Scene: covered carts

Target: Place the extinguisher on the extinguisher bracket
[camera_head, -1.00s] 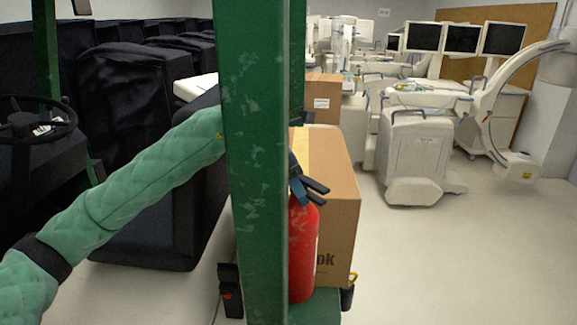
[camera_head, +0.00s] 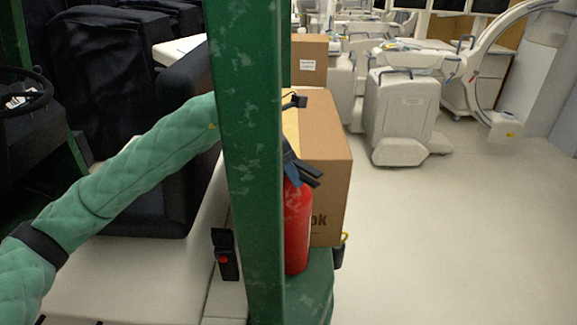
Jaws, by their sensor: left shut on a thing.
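The red extinguisher (camera_head: 297,225) stands upright just right of the green post, which covers its left edge. My left arm comes in from the left and passes behind the post. My left gripper (camera_head: 303,170) is mostly hidden there and is shut at the extinguisher's top; dark finger-like parts show, and I cannot tell them cleanly from the extinguisher's handle. The extinguisher's foot is over a green surface (camera_head: 318,290); I cannot tell whether it touches. I cannot make out the extinguisher bracket. My right gripper is not in view.
The green post (camera_head: 245,180) blocks the middle of the view. A cardboard box (camera_head: 325,150) is close behind the extinguisher. A black buckle with a red button (camera_head: 225,255) is left of the post. Black-covered carts (camera_head: 110,70) fill the left. The floor (camera_head: 440,250) at right is clear.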

